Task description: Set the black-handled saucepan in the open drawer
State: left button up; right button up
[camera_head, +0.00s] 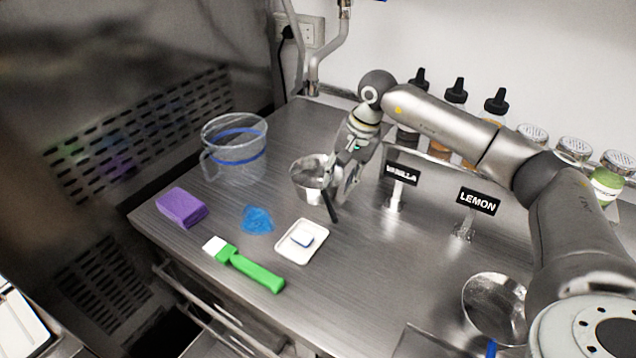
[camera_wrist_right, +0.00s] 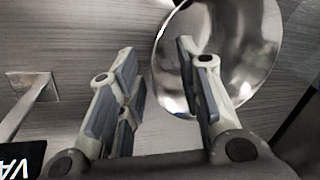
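The saucepan (camera_head: 308,176) is a small shiny metal pan with a black handle (camera_head: 331,207) pointing toward the front of the counter. It stands on the steel worktop. My right gripper (camera_head: 345,172) is at the pan's right side, pointing down. In the right wrist view the gripper (camera_wrist_right: 155,75) has its fingers apart, with the rim of the pan (camera_wrist_right: 245,45) between them; one finger overlaps the bowl and the other is outside it. Contact cannot be told. My left gripper is out of view.
A clear jug (camera_head: 235,160), purple sponge (camera_head: 181,207), blue cloth (camera_head: 257,219), white dish (camera_head: 301,242) and green-handled brush (camera_head: 250,270) lie left and in front. VANILLA (camera_head: 401,174) and LEMON (camera_head: 479,201) signs stand right. A metal bowl (camera_head: 494,308) is front right.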

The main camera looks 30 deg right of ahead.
jog(key=shift+x, duration=0.75)
grip_shut()
